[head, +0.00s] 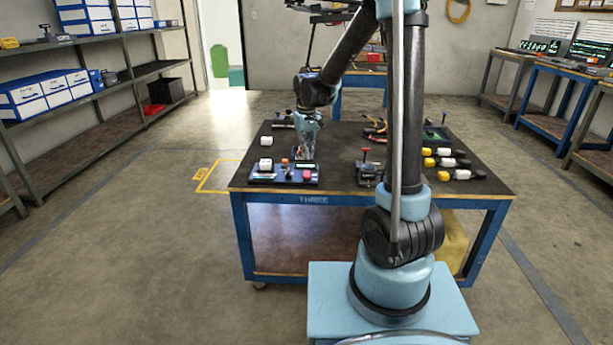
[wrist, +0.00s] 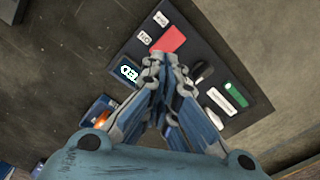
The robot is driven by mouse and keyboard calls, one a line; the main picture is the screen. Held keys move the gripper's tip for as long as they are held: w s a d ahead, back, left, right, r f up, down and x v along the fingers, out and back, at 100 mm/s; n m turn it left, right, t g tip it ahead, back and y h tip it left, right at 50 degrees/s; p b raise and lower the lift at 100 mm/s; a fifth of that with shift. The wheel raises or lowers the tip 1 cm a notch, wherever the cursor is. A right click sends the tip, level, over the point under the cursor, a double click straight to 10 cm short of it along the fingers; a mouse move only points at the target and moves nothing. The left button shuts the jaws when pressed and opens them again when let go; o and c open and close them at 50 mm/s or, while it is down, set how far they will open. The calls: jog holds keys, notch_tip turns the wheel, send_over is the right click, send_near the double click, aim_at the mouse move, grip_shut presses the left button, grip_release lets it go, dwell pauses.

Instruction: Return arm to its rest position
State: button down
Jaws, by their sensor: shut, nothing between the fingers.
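My gripper (head: 308,155) is low over the left part of a dark-topped workbench (head: 340,148). In the wrist view my gripper (wrist: 163,60) points down with its fingers together and nothing between them. The panel carries a red block (wrist: 168,40), small white labels and a green-lit strip. The fingertips overlap the panel in the picture; I cannot tell whether they touch it. My arm reaches up from my base and bends down to the bench.
A red-knobbed device (head: 367,170) stands mid-bench, and a white cylinder (head: 266,141) lies near the left edge. Shelves (head: 100,80) line the left wall. The floor left of the bench is clear.

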jog(key=shift+r, duration=0.3)
jog(key=shift+d, duration=0.1)
jog(key=s+d+r+m+t, duration=0.1)
jog(key=s+d+r, duration=0.2)
jog(key=s+d, duration=0.35)
jog(key=s+d+r+m, duration=0.1)
jog(key=s+d+r, duration=0.2)
jog(key=s+d, duration=0.35)
jog(key=s+d+f+m, duration=0.1)
jog(key=s+d+f, duration=0.2)
jog(key=s, duration=0.6)
jog(key=s+d+f+m+t, duration=0.1)
jog(key=s+d+f, duration=0.3)
jog(key=s, duration=0.5)
jog(key=shift+s+d+m, duration=0.35)
jog(key=shift+d+m, duration=0.25)
jog(key=shift+m, duration=0.1)
